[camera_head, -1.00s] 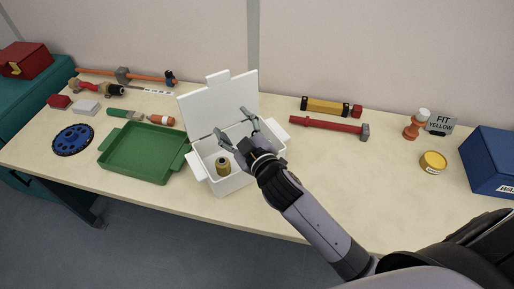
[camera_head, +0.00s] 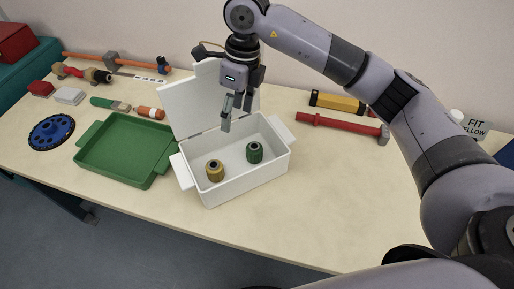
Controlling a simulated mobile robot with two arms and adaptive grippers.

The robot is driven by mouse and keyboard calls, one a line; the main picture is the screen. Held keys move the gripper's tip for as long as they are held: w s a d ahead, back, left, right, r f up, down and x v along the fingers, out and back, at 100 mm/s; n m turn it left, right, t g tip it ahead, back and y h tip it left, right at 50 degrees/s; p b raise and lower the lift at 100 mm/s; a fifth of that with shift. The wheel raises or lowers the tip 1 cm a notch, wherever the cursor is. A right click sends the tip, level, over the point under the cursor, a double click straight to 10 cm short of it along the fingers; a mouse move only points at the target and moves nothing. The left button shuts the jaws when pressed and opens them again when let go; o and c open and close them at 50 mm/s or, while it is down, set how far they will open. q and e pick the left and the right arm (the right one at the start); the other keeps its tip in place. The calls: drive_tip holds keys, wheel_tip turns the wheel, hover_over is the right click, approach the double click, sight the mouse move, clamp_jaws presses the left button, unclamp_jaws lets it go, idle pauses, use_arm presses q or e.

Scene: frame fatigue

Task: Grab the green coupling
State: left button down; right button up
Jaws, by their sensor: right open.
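The green coupling (camera_head: 254,152) stands upright inside the open white box (camera_head: 243,185), toward its back right. A yellow-brown coupling (camera_head: 215,170) stands in the same box, to the left and nearer the front. My right gripper (camera_head: 226,124) points down above the back left part of the box, up and to the left of the green coupling. It is open and holds nothing; its fingers overlap in this view. My left gripper is not in view.
The box lid (camera_head: 190,103) stands raised at the back. An empty green tray (camera_head: 98,184) lies to the left, with a blue wheel (camera_head: 51,132) beyond it. A red hammer (camera_head: 338,125) and a yellow bar (camera_head: 335,102) lie at the back right. The front right table is clear.

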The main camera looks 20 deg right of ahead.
drive_tip(key=w+d+h, duration=0.1)
drive_tip(key=d+h, duration=0.1)
drive_tip(key=d, duration=0.2)
drive_tip(key=p, duration=0.1)
hover_over(254, 147)
drive_tip(key=f, duration=1)
drive_tip(key=shift+w, duration=0.3)
drive_tip(key=shift+f, duration=0.55)
drive_tip(key=f, duration=0.2)
drive_tip(key=f+p, duration=0.1)
drive_tip(key=f, duration=0.1)
drive_tip(key=shift+s+f, duration=0.1)
drive_tip(key=shift+s, duration=0.3)
drive_tip(key=shift+f, duration=0.5)
drive_tip(key=shift+c, duration=0.6)
drive_tip(key=c, duration=1.1)
drive_tip(key=shift+w+r, duration=0.1)
drive_tip(key=shift+r, duration=0.05)
